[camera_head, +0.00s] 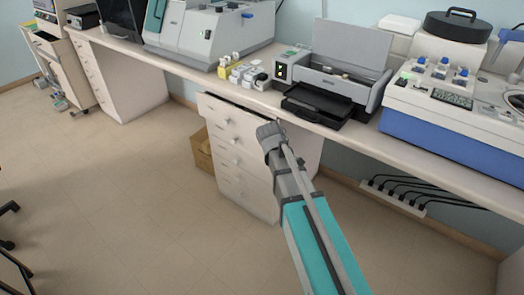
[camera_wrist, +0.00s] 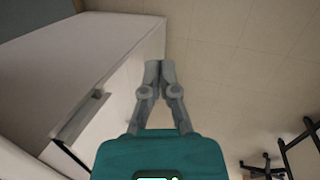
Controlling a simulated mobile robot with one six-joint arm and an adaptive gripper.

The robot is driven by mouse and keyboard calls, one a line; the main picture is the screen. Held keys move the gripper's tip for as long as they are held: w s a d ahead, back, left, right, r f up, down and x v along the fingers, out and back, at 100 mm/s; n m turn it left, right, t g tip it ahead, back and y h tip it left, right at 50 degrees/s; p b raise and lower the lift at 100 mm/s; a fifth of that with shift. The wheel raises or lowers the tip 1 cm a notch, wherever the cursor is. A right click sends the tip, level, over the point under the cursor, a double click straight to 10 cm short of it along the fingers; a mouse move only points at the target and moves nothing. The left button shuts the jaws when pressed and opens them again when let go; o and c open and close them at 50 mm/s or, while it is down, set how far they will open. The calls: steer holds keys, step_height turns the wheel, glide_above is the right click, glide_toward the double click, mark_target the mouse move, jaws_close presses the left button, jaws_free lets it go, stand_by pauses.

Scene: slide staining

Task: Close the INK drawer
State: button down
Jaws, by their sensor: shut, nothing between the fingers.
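A white drawer cabinet (camera_head: 248,185) stands under the long bench. Its top drawer (camera_head: 225,118) sits slightly out, with a dark gap along its upper edge; no INK label is readable. In the wrist view a drawer front with a small knob (camera_wrist: 97,95) stands out from the white cabinet body (camera_wrist: 70,60) at the left. My gripper (camera_head: 268,130) is in front of the top drawer's right part and hides some of it. In the wrist view my gripper (camera_wrist: 160,66) has its fingertips together, empty, beside the cabinet; contact cannot be told.
A printer (camera_head: 335,80) and a blue-and-white machine (camera_head: 440,110) stand on the bench (camera_head: 190,72). A cardboard box (camera_head: 201,150) is left of the cabinet. Chair parts (camera_head: 10,240) show at the left edge. The middle floor (camera_head: 150,210) is clear.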

steer(key=s+d+m+g+y, duration=0.1)
steer(key=s+d+m, duration=0.2)
steer(key=s+m, duration=0.2)
steer(key=s+d+m+y, duration=0.2)
steer(key=s+m, duration=0.3)
steer(key=s, duration=0.4)
steer(key=shift+s+d+f+m+g, duration=0.3)
steer(key=shift+d+f+g, duration=0.1)
steer(key=shift+d, duration=0.1)
